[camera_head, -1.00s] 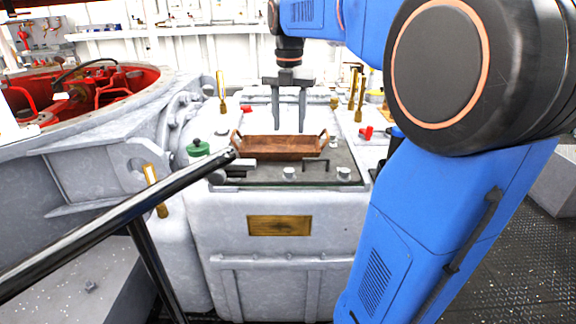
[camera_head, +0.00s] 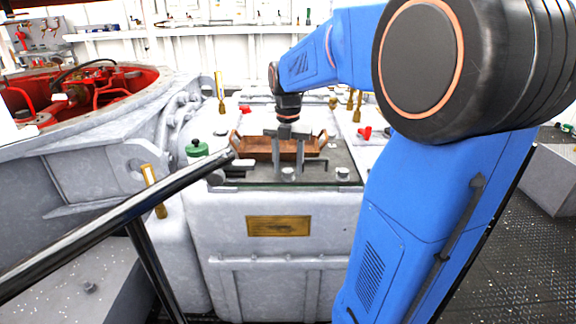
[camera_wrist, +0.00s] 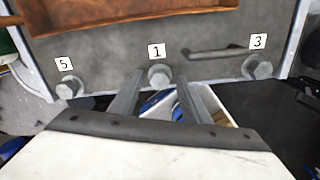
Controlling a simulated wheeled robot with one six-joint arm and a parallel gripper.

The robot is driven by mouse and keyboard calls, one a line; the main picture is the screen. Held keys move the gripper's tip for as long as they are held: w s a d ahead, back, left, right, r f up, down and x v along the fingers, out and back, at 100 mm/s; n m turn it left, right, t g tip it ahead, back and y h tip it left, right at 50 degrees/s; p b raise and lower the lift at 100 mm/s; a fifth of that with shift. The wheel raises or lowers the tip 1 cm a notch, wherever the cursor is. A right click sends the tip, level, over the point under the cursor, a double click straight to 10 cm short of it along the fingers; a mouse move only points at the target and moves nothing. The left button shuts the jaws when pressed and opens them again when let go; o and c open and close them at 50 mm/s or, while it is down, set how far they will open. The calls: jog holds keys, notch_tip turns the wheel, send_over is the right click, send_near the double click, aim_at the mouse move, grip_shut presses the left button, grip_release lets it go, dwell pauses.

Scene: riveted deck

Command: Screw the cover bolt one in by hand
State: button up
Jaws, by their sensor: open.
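Cover bolt one (camera_wrist: 160,75), a grey hex-headed bolt beside the label 1 (camera_wrist: 156,51), stands at the near edge of the dark cover plate (camera_wrist: 110,55). My gripper (camera_wrist: 162,79) is open, with one fingertip on each side of that bolt head and a gap visible between. In the head view my gripper (camera_head: 288,172) points down at the plate's front edge, and the bolt shows between its fingers. How deep the bolt sits is hidden.
Bolt five (camera_wrist: 70,88) and bolt three (camera_wrist: 257,68) stand to either side. A bent dark key (camera_wrist: 215,53) lies between labels 1 and 3. A brown handled tray (camera_head: 270,147) sits behind. A black handrail (camera_head: 120,220) crosses the front left.

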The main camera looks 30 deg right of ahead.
jog(key=shift+c, duration=0.3)
jog(key=c, duration=1)
jog(key=shift+m, duration=0.4)
